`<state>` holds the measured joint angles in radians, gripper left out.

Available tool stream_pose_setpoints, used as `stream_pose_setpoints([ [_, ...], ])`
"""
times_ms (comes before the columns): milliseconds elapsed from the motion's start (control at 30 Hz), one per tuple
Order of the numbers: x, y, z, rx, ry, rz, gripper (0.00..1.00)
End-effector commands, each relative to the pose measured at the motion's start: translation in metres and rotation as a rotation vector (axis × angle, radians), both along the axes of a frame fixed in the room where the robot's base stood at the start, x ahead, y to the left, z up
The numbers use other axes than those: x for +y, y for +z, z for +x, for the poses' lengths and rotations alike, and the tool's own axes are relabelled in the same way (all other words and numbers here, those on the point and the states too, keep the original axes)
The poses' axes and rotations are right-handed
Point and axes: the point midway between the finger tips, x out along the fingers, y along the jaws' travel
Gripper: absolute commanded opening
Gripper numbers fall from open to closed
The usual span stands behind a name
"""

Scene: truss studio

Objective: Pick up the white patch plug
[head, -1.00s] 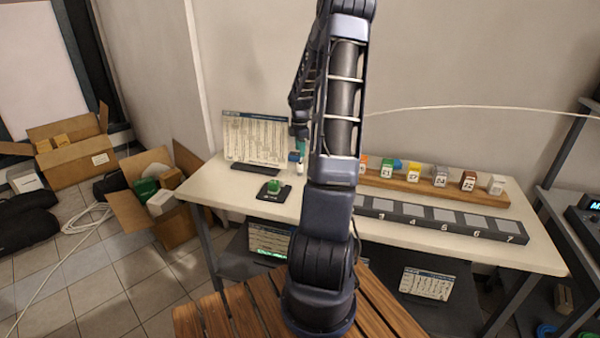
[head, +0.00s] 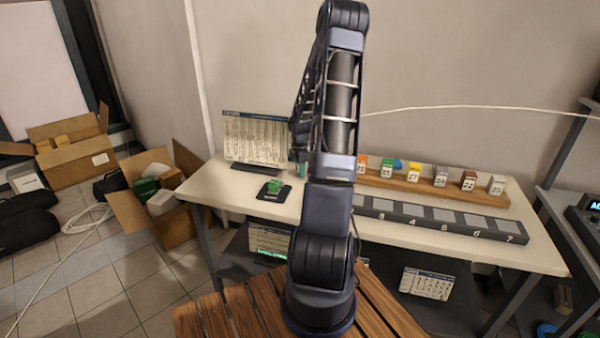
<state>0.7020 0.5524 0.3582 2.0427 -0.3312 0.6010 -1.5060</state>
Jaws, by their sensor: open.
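A whitish block-shaped plug (head: 496,185) with a dark number on its front stands upright at the right end of the wooden rack (head: 418,189). It looks like the white patch plug, and nothing touches it except the rack. My arm rises through the middle of the head view and bends away towards the table.
A dark numbered strip (head: 480,225) lies in front. A green block (head: 274,186) sits on a black pad at the left, near a chart board (head: 255,138).

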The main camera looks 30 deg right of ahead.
Motion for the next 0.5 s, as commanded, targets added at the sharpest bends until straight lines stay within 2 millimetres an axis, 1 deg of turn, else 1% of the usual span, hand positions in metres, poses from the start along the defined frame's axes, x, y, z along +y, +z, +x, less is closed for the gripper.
stream_pose_setpoints([
  [133,0.0,0.0003,0.0,0.0,0.0,0.0,0.49],
  [267,0.0001,0.0004,0.0,0.0,0.001,0.0,0.24],
  [300,0.0001,0.0004,0.0,0.0,0.001,0.0,0.16],
  [367,0.0001,0.0004,0.0,0.0,0.001,0.0,0.04],
  [400,0.0001,0.0004,0.0,0.0,0.001,0.0,0.01],
  [500,0.0001,0.0005,0.0,0.0,0.001,0.0,0.01],
])
